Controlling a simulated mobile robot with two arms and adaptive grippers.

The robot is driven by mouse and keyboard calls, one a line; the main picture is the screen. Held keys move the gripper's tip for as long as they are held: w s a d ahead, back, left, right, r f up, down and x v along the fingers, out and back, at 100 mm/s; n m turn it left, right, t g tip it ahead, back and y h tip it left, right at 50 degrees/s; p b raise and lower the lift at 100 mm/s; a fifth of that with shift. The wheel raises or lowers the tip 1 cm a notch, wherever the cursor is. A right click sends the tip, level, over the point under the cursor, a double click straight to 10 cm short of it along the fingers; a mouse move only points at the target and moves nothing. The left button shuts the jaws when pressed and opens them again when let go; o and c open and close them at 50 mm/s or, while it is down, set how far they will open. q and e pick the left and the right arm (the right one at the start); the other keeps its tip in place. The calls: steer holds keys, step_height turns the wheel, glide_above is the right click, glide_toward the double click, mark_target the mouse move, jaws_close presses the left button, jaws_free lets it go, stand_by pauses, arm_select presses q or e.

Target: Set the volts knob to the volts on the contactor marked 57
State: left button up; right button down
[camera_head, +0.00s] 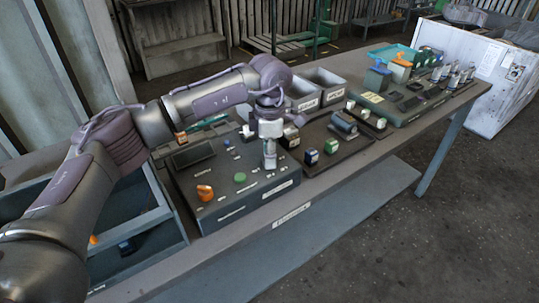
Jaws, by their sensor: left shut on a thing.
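A dark control box (225,212) with a small screen (193,155) lies on the bench. An orange knob (205,192) and a green button (240,177) show on its top. My left gripper (270,163) points down onto the right part of this box, shut on a small knob there that its fingers mostly hide. The lettering is too small to read, so I cannot tell the knob's setting. I cannot read a 57 on any. My right gripper is not in view.
Two grey bins (325,84) stand behind the board. A greenish tray (400,112) with several parts is farther right, with a teal bin (390,53) behind. A blue-grey open box (160,215) sits left of the control box. The bench's front edge is narrow.

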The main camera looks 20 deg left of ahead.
arm_select(q)
steer(key=shift+w+r, duration=0.1)
steer(key=shift+r, duration=0.05)
steer(key=o, duration=1.1)
steer(key=shift+o, duration=0.2)
step_height(320, 180, up, 12)
